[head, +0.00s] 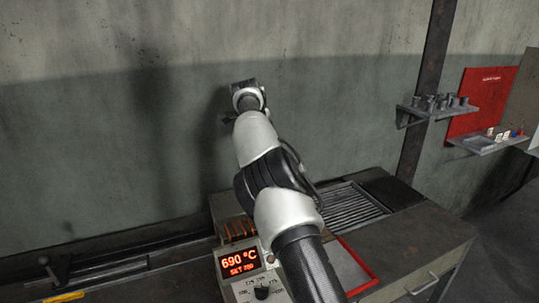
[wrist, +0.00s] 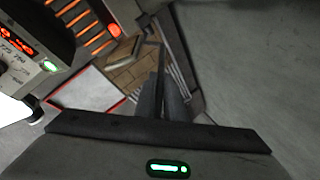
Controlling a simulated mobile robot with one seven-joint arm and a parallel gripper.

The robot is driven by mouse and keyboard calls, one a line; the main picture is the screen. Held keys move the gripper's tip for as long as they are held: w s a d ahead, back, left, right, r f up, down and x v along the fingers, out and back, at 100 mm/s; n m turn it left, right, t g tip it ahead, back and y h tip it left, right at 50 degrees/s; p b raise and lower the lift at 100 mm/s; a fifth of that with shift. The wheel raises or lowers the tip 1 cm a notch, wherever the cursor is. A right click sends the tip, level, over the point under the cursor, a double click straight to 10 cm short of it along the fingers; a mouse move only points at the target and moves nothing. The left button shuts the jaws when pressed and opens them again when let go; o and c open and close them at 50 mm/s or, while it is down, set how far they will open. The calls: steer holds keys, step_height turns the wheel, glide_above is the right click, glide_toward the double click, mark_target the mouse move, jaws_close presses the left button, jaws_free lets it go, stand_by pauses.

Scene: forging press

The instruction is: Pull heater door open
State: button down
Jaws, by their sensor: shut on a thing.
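The heater (head: 243,288) stands low in the middle of the head view, with a lit red display reading 690 °C and orange glowing slots behind it. My arm covers much of its right side. In the wrist view the heater (wrist: 50,68) is at the upper left, with its glowing slots beside a brown brick-patterned surface (wrist: 132,72). My gripper (wrist: 162,85) has its fingers close together on a thin dark upright part, which looks like the heater door's handle. The fingers hide most of it. How far the door stands open I cannot tell.
A bench with a slatted grate (head: 350,203) and a red-edged tray (head: 350,268) lies to the right of the heater. A wall shelf (head: 440,112) holds several small dark cylinders. A red panel (head: 480,100) hangs farther right. The wall behind is bare.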

steer(key=shift+d+r, duration=0.1)
steer(key=shift+d, duration=0.5)
steer(key=c, duration=1.8)
jaws_free()
steer(key=shift+d, duration=0.1)
steer(key=shift+c, duration=0.2)
steer(key=shift+a, duration=0.2)
steer(key=shift+s+a+r, duration=0.1)
steer(key=shift+r, duration=0.15)
steer(key=v, duration=1.1)
steer(key=shift+s+r, duration=0.15)
steer(key=shift+r, duration=0.05)
steer(key=shift+a, duration=0.15)
